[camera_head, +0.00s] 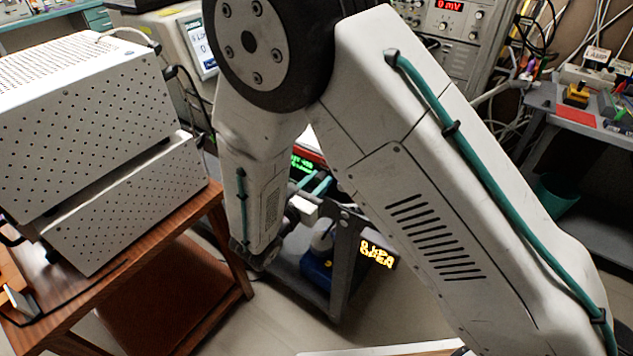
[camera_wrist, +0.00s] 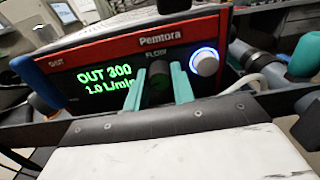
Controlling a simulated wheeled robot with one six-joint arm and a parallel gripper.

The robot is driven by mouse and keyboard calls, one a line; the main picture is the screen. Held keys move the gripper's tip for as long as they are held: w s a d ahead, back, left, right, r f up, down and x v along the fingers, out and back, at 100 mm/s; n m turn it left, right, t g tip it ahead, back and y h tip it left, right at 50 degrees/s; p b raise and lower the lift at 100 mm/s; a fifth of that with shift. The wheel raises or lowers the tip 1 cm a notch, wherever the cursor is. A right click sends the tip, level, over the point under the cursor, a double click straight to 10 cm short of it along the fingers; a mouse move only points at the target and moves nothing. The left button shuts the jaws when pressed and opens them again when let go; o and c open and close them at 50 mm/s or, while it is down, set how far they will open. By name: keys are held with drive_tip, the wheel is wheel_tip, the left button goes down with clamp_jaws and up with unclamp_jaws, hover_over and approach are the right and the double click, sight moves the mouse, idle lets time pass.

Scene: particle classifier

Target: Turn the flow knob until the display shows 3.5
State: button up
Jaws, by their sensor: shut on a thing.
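The red-framed device (camera_wrist: 125,40) labelled Pemtora fills the upper part of the wrist view. Its dark display (camera_wrist: 104,78) shows green text, OUT 300 and 1.0 L/min. The dark flow knob (camera_wrist: 158,92) sits below the word FLOW, right of the display. My gripper (camera_wrist: 157,82) has its two teal fingers on either side of this knob and is shut on it. The fingers partly cover the knob and the right end of the display. In the head view my arm hides most of the device; a bit of green display text (camera_head: 302,164) shows beside it.
A white round button with a blue-lit ring (camera_wrist: 204,62) is close to the right finger. Tools with teal and orange handles lie around the device. In the head view a perforated metal box (camera_head: 85,125) stands on a wooden cart (camera_head: 225,268) at left.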

drive_tip(key=m, duration=0.6)
idle(0.6)
drive_tip(key=o, duration=1)
drive_tip(key=shift+a, duration=0.1)
